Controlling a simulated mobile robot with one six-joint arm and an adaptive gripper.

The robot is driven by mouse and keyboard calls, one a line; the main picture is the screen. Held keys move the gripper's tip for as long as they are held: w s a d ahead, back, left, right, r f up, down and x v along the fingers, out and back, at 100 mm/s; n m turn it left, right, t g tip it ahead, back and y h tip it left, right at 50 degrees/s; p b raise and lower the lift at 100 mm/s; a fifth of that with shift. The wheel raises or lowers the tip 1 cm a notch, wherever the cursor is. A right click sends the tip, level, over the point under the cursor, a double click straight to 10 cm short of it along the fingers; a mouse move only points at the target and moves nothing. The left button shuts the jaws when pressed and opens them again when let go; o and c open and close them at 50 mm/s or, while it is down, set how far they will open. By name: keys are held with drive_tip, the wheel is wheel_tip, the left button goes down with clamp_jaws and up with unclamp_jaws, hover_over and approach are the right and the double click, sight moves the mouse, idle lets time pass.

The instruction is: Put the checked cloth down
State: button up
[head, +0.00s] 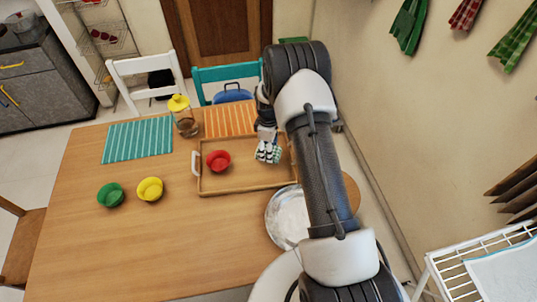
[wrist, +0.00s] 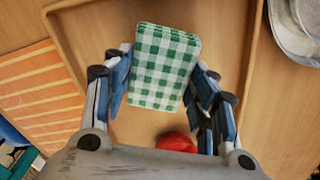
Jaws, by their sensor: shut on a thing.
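A folded green-and-white checked cloth (wrist: 163,68) is between the two fingers of my gripper (wrist: 160,85) in the wrist view, and the gripper is shut on it. In the head view the cloth (head: 268,152) hangs under my gripper (head: 267,138) over the right part of a wooden tray (head: 240,187). I cannot tell whether the cloth touches the tray floor. A red bowl (head: 218,161) stands in the tray to the left of the cloth. The bowl (wrist: 176,142) also shows partly behind the gripper in the wrist view.
A green bowl (head: 111,195) and a yellow bowl (head: 150,189) stand left of the tray. A metal plate (head: 287,217) is at its front right. A yellow-lidded jar (head: 184,117) stands behind, between a teal striped mat (head: 138,140) and an orange striped mat (head: 229,120). The table's front left is clear.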

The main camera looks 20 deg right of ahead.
wheel_tip(320, 180, down, 3)
drive_tip(key=shift+f+b, duration=0.2)
drive_tip(key=shift+b, duration=0.15)
drive_tip(key=shift+r, duration=0.1)
drive_tip(key=o, duration=1)
drive_tip(key=shift+o, duration=0.2)
